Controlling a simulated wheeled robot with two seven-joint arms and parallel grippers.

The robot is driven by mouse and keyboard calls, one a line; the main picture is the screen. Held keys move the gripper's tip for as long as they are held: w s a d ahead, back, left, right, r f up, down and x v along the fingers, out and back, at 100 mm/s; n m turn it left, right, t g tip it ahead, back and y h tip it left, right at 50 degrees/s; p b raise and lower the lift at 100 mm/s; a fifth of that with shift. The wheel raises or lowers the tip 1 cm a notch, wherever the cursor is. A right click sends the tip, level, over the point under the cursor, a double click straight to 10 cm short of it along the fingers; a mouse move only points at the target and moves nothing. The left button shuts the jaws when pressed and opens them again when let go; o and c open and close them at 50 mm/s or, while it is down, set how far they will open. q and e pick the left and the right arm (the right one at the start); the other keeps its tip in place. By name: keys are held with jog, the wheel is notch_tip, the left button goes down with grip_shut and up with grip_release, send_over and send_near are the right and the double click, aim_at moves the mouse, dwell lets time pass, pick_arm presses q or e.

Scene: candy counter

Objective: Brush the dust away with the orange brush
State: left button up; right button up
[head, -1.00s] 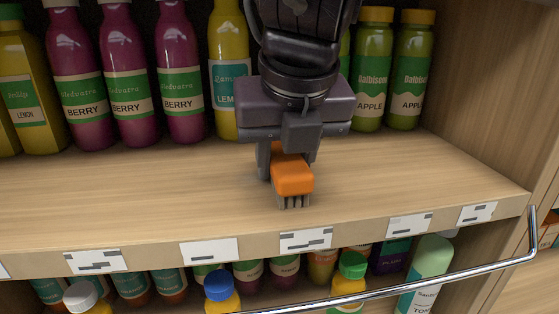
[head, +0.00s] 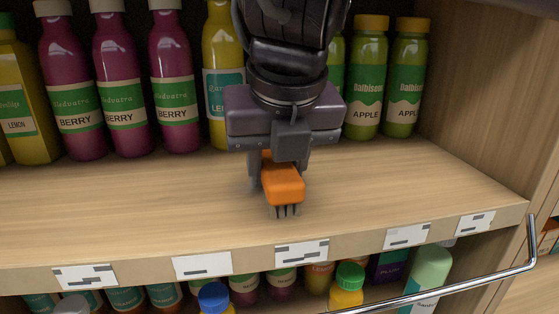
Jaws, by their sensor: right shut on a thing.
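The orange brush (head: 284,184) is held in my right gripper (head: 279,172), which is shut on it. Its grey bristles point down and forward, at or just above the wooden shelf (head: 120,210), near the middle of the shelf's depth. I cannot tell whether the bristles touch the wood. I cannot make out any dust on the bare shelf; the part behind the gripper is hidden. My left gripper is not in view.
Purple berry bottles (head: 121,95) and a yellow lemon bottle (head: 28,110) stand at the back left. Green apple bottles (head: 366,95) stand at the back right. A metal rail (head: 450,288) runs before the lower shelf. The upper shelf's front is clear.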

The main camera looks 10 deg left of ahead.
jog(key=shift+s+d, duration=0.1)
jog(key=shift+s, duration=0.7)
jog(key=shift+w+f, duration=0.15)
jog(key=shift+w, duration=1.55)
jog(key=shift+s+r, duration=0.2)
jog(key=shift+s, duration=1.35)
